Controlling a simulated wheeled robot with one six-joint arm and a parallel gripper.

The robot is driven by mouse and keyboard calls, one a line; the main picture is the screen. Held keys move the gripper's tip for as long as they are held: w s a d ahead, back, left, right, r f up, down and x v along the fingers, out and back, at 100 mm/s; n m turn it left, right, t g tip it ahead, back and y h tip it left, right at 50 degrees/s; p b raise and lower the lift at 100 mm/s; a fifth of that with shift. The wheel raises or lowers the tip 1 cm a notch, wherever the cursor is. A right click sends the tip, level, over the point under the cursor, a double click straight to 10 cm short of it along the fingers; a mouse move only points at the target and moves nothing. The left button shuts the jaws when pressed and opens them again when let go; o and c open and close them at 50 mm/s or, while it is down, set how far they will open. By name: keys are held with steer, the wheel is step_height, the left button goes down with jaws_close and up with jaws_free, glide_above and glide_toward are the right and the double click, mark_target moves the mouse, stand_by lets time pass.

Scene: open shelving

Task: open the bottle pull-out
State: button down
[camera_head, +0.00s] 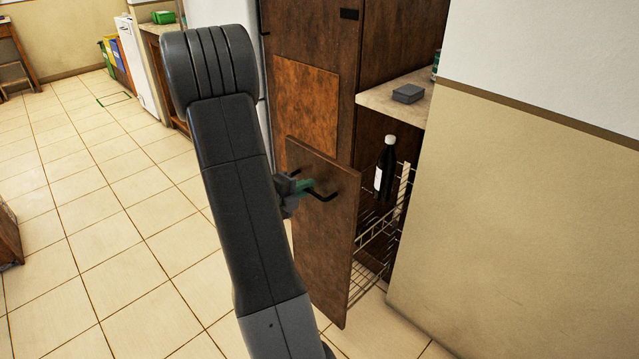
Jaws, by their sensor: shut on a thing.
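The bottle pull-out has a brown wooden front panel (325,245) that stands out from the cabinet, with a wire basket (378,245) behind it. A dark bottle (387,165) with a white label stands upright in the basket. A black bar handle (322,197) is on the panel's front. My gripper (306,186) is at the handle and shut on it; my arm hides part of the gripper and the handle's left part.
A pale counter (385,98) with a small grey box (408,94) lies above the pull-out. A beige wall (510,220) stands close on the right. A tall brown cabinet (305,105) is behind my arm. Tiled floor (110,240) is open on the left.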

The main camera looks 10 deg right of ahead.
steer(key=f+b+v, duration=0.1)
steer(key=v, duration=0.6)
steer(key=shift+s+a+f, duration=0.3)
steer(key=shift+s+a, duration=0.05)
steer(key=shift+a, duration=0.1)
steer(key=c, duration=1.6)
jaws_free()
steer(key=shift+c, duration=0.2)
steer(key=p+v, duration=0.1)
steer(key=v, duration=1.3)
steer(key=shift+p, duration=0.3)
steer(key=shift+w+d+f, duration=0.1)
steer(key=shift+w, duration=0.05)
